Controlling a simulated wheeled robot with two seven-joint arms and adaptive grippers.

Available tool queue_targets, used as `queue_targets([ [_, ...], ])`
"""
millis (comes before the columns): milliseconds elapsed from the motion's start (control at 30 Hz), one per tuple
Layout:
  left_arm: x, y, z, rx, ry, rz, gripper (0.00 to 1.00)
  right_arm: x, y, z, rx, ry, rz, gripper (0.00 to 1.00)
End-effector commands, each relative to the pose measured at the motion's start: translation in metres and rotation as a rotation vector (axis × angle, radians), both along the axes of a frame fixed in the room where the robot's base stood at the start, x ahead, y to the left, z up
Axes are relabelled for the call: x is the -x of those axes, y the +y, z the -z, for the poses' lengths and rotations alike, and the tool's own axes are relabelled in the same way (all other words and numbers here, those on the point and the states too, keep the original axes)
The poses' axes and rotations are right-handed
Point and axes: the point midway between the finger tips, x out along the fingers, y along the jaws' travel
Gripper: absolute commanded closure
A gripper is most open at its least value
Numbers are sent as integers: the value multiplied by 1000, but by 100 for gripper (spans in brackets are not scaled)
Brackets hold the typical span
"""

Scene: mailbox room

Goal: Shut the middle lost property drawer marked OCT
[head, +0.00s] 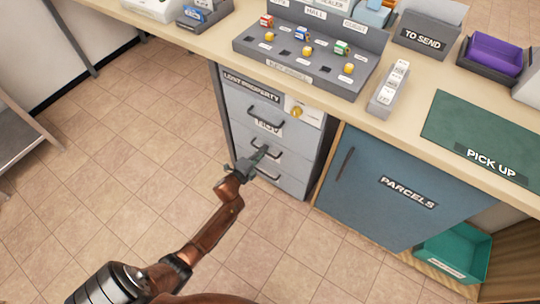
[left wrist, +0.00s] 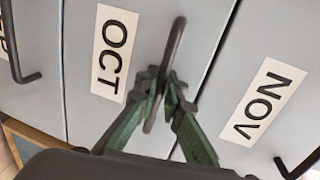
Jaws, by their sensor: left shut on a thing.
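The middle drawer (head: 288,157) is a grey front in the lost property cabinet under the counter. In the left wrist view, its white OCT label (left wrist: 115,50) shows beside its dark bar handle (left wrist: 174,48). My left gripper (head: 262,154) is at this drawer. In the left wrist view, the greenish fingers of my left gripper (left wrist: 163,92) are closed around the handle. The OCT label is hidden in the head view. I cannot tell how far the drawer stands out from the cabinet. My right gripper is not in view.
The NOV drawer (left wrist: 263,100) is above, with its own handle (head: 266,118). A lower drawer (head: 283,180) is below. A blue PARCELS door (head: 390,185) is to the right. The counter (head: 215,45) overhangs above. Tiled floor (head: 110,140) is clear at the left.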

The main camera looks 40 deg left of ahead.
Motion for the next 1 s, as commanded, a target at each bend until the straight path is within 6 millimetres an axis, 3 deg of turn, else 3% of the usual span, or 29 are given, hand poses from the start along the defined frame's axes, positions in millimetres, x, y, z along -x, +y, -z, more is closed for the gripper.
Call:
queue_targets([
  [200,-3,-1,-2,0,-3,1,100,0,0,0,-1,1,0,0],
  [233,-3,-1,-3,0,-3,1,91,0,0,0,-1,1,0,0],
  [467,-2,0,-3,0,-3,0,75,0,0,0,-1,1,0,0],
  [800,2,1,-3,-1,-3,-1,75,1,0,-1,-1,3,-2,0],
  [1000,28,-1,-7,-1,-2,0,75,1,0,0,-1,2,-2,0],
])
